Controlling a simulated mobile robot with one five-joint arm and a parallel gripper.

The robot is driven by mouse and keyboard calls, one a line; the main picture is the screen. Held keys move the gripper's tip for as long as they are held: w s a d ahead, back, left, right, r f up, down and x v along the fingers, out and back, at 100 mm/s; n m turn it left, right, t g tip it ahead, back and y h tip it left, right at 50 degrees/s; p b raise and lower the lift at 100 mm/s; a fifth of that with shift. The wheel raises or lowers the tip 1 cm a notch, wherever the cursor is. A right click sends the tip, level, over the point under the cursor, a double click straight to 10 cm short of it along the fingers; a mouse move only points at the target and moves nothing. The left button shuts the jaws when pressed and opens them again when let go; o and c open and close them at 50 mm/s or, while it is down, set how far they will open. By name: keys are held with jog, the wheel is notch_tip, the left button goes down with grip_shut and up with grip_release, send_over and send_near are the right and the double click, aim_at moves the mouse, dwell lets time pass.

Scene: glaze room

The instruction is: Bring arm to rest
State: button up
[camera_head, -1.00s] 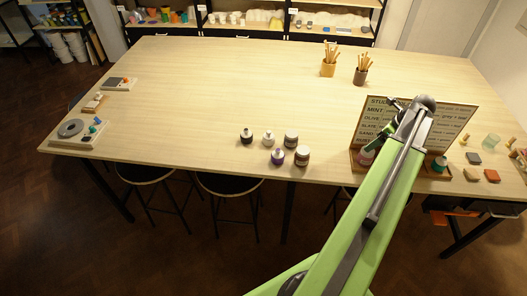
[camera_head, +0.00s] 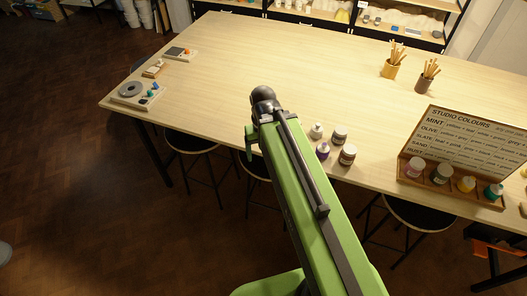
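My green arm reaches up from the bottom of the head view, and its dark rounded joint stands in front of the table's (camera_head: 240,60) near edge. The end of the arm past this joint is hidden behind the arm, so my gripper and its fingers do not show. I cannot see whether anything is held. Just right of the arm, a small group of jars stands on the table: a pale one (camera_head: 316,132), a purple one (camera_head: 323,151), a grey-lidded one (camera_head: 340,135) and a brown one (camera_head: 347,155).
A "Studio Colours" board (camera_head: 470,138) stands at the right behind a wooden rack (camera_head: 450,195) with several bottles. Two cups of sticks (camera_head: 390,70) (camera_head: 425,84) stand farther back. Small boards (camera_head: 140,104) lie at the left end. Stools (camera_head: 190,141) stand under the near edge. The table's middle is clear.

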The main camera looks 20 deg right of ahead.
notch_tip(320, 180, down, 9)
jog(key=b, duration=0.8)
jog(key=shift+r+b, duration=0.2)
jog(key=shift+b, duration=0.1)
